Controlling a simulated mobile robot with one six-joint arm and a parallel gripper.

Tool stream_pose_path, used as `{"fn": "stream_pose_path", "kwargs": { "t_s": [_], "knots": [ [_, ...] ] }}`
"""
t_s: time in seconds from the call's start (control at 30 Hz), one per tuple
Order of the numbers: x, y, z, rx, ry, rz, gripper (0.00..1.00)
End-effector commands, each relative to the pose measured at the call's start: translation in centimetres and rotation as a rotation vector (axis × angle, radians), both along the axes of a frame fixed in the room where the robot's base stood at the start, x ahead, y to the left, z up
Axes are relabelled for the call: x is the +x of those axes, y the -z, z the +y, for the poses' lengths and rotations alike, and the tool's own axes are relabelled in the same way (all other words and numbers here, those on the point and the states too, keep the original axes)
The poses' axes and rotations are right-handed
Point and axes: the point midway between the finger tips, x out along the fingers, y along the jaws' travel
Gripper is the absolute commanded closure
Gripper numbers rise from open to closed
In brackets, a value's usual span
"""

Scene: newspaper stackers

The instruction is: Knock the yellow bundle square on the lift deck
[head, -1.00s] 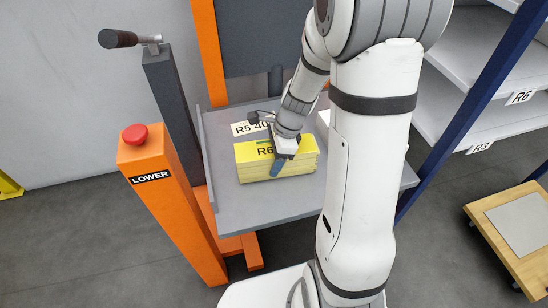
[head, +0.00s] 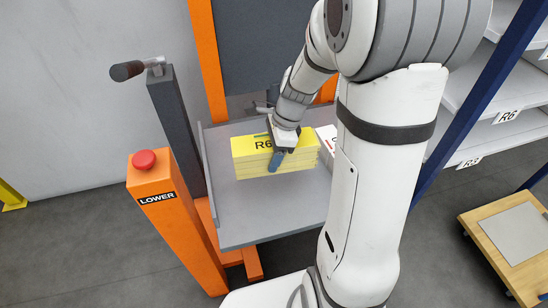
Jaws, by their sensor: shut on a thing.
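The yellow bundle (head: 247,158), labelled R6, is over the back part of the grey lift deck (head: 262,212). It looks roughly in line with the deck's edges. I cannot tell whether it rests on the deck or on something beneath it. My gripper (head: 281,150) is shut on the bundle near its right half, with a blue finger in front of the bundle's front face. The other finger is hidden. A white bundle (head: 328,138) lies close to its right, partly behind my arm.
An orange post (head: 175,225) with a red button and a LOWER label stands left of the deck. A dark post with a lever handle (head: 127,70) is behind it. Shelves (head: 490,135) are at the right, and a wooden cart (head: 512,240) is at lower right. The deck's front is bare.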

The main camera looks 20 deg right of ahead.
Motion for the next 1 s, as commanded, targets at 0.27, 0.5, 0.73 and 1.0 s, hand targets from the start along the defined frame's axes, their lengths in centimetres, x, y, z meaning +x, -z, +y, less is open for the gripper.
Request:
{"fn": "stream_pose_path", "kwargs": {
  "t_s": [0.27, 0.5, 0.73, 1.0],
  "knots": [
    [0.1, -0.1, 0.0, 0.0, 0.0, -0.003, 1.0],
    [0.2, -0.1, 0.0, 0.0, -0.017, -0.003, 1.0],
    [1.7, 0.3, 0.1, 0.0, -0.259, -0.001, 1.0],
    [5.2, 1.5, 0.1, 0.001, -0.854, 0.001, 1.0]
  ]
}}
